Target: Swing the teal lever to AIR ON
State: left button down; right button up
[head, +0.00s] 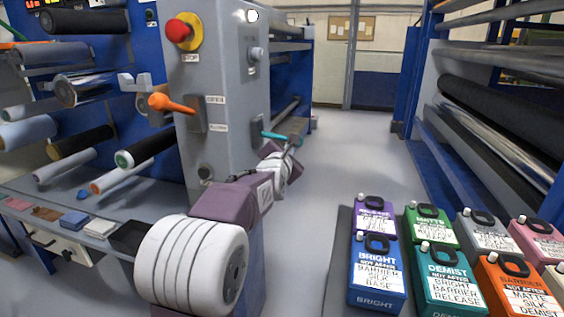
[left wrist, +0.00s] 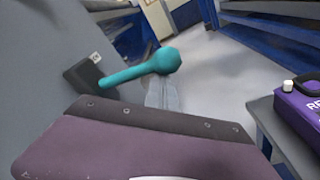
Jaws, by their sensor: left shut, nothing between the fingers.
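The teal lever (head: 286,137) sticks out from the right face of the grey control column (head: 225,110), close to horizontal. In the left wrist view the teal lever (left wrist: 135,73) runs from a dark block (left wrist: 86,76) on the grey panel to a rounded knob at its free end. My left gripper (left wrist: 163,94) is shut and empty, its pale fingers just below the knob in that view. I cannot tell whether they touch it. In the head view my left arm's wrist hides part of the column beside the lever. No AIR ON marking is readable. My right gripper is not in view.
An orange lever (head: 172,104) and a red stop button (head: 179,31) sit on the column's front. Rollers fill the left rack. Several labelled canisters, including a blue one (head: 377,270), stand at lower right. The floor (head: 345,150) between column and right-hand rack is clear.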

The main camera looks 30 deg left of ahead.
pick_arm(q)
jog(key=shift+d+r+n+h, duration=0.15)
jog(key=shift+r+n+h, duration=0.45)
jog(key=shift+r+n, duration=2.25)
jog(key=shift+r, duration=0.2)
notch_tip(320, 180, down, 5)
jog(key=b, duration=0.4)
jog(key=p+v, duration=0.1)
jog(key=v, duration=0.8)
jog(key=shift+s+a+r, duration=0.2)
jog(key=shift+a+r, duration=0.1)
jog(key=shift+r, duration=0.05)
